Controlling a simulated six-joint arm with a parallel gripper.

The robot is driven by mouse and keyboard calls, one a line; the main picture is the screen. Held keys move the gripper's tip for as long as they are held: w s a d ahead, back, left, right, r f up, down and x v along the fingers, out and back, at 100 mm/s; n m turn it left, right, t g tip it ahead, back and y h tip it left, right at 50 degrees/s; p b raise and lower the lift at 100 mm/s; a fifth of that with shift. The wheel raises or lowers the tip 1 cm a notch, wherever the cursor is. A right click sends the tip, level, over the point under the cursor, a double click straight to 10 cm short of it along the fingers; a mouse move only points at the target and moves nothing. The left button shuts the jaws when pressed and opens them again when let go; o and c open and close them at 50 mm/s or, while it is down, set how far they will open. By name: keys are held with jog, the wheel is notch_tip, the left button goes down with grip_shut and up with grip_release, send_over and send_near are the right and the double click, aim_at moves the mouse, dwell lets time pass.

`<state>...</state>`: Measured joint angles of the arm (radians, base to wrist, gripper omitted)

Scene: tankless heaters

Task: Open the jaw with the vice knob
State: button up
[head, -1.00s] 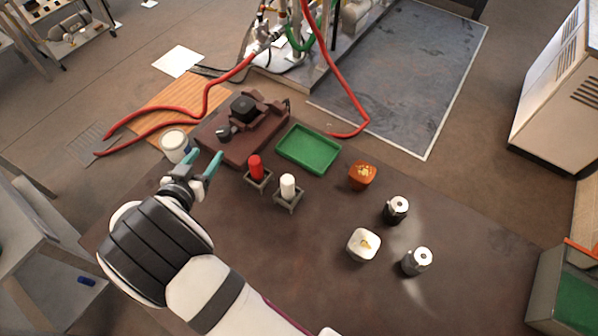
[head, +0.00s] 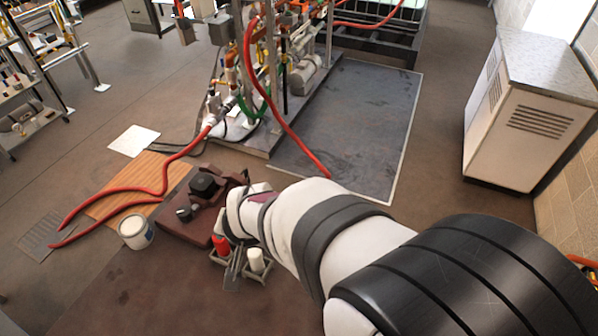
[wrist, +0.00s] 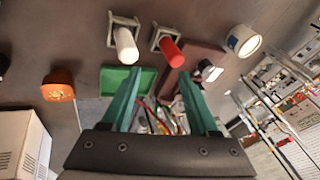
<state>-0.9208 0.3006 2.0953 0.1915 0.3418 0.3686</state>
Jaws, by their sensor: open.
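The brown vice (head: 170,228) stands on the dark table in the head view, with a black block (head: 203,183) at its top. A dark round knob (head: 184,214) with a lighter part sits at its near side. Part of the brown vice (wrist: 201,52) shows beyond the fingers in the wrist view. My gripper (wrist: 160,71) is open, its two teal fingers apart with nothing gripped between them. In the head view my arm reaches in from the right, its end close to the vice's right side. The teal fingers cannot be made out there.
A red cylinder (head: 221,245) and a white cylinder (head: 256,260) stand in grey holders close to my arm. A white can (head: 136,231) stands left of the vice. The green tray (wrist: 112,80) and an orange box (wrist: 58,92) show in the wrist view. Red hoses lie behind.

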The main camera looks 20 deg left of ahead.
jog(key=d+m+h, duration=0.1)
jog(key=d+h, duration=0.1)
jog(key=d, duration=0.4)
jog(key=n+t+y, duration=0.4)
jog(key=n+t, duration=0.1)
jog(key=t, duration=0.4)
send_near(184, 212)
jog(key=shift+y, duration=0.3)
jog(key=x, duration=1)
jog(key=shift+w+f, duration=0.25)
jog(key=shift+w, duration=0.05)
